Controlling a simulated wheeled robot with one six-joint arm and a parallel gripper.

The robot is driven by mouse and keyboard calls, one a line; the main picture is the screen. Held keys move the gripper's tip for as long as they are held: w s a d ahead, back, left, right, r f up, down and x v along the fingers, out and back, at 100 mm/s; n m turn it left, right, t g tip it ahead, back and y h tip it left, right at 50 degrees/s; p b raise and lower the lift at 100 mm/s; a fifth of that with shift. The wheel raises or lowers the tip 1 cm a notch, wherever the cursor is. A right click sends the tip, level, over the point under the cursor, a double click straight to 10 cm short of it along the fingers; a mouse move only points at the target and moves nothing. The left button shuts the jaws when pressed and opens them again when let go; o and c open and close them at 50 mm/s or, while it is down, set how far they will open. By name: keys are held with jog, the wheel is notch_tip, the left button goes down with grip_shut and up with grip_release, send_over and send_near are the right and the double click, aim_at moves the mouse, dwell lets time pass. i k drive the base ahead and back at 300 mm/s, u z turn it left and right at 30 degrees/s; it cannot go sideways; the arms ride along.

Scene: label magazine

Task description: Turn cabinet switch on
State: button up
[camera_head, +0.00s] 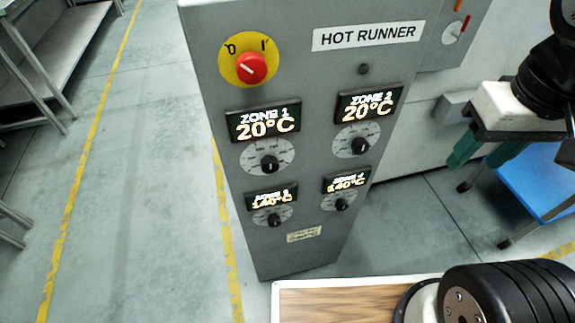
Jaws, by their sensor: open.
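The grey HOT RUNNER cabinet (310,233) stands upright in the middle of the head view. Its switch is a red rotary knob (251,68) on a round yellow plate (230,75) at the upper left of the front panel. The plate is marked 0 at left and I at right. The pale line on the knob points to the upper left, towards the 0. My gripper (484,157) is at the right of the view, to the right of the cabinet. Its dark green fingers are apart with nothing between them, well away from the knob.
Below the switch are several lit zone displays (264,124) with black dials (269,163). A smaller red-marked dial (456,28) sits at upper right. A blue-topped cart (540,185) stands behind my gripper. Metal racks are at far left. The floor left of the cabinet is clear.

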aim_at(250, 67)
jog(key=z, duration=0.3)
jog(key=k, duration=1.2)
jog(key=u, duration=0.2)
